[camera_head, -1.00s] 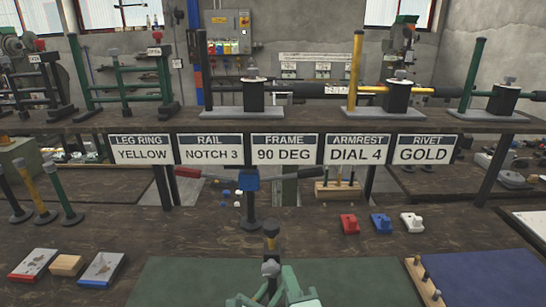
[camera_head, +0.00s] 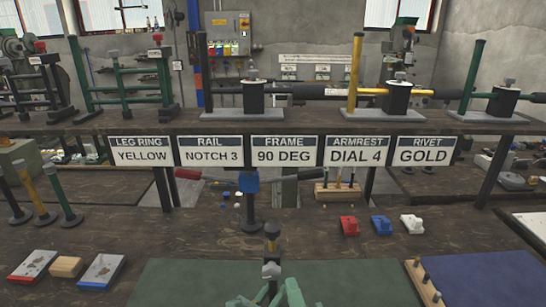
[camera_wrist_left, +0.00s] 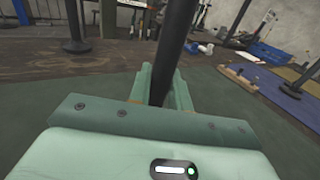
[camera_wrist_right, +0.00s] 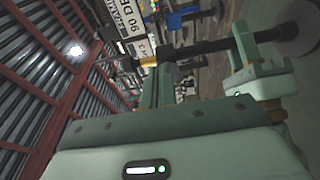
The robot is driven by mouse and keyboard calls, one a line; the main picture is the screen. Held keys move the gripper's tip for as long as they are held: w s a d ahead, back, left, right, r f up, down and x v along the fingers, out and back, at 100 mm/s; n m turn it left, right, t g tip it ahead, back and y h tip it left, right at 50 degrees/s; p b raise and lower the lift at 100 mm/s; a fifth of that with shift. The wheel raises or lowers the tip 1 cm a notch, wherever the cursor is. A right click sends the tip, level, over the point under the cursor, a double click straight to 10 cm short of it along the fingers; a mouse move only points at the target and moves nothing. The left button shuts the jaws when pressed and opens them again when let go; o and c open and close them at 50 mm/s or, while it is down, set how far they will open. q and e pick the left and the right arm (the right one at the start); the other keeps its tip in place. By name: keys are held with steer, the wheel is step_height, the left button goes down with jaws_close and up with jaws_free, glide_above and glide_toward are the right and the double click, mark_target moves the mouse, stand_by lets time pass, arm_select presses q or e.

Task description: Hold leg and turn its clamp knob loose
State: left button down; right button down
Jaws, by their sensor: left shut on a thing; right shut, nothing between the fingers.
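The leg is a dark upright pole with a yellow ring (camera_head: 272,245) near its top, in the bottom middle of the head view. A grey clamp knob (camera_head: 271,270) shows on its near side below the ring. My left gripper (camera_wrist_left: 155,88) is shut on the dark leg (camera_wrist_left: 176,45). In the right wrist view the leg (camera_wrist_right: 215,47) lies sideways, its round foot at the right, with my left gripper (camera_wrist_right: 258,75) around it. My right gripper (camera_wrist_right: 158,82) is shut and empty, its tips close to the yellow ring (camera_wrist_right: 150,62). Whether they touch the knob is hidden.
A green mat (camera_head: 180,282) and a blue mat (camera_head: 485,278) with a pegged wooden strip (camera_head: 425,282) lie on the bench.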

steer(key=v, duration=0.3)
steer(key=shift+s+a, duration=0.3)
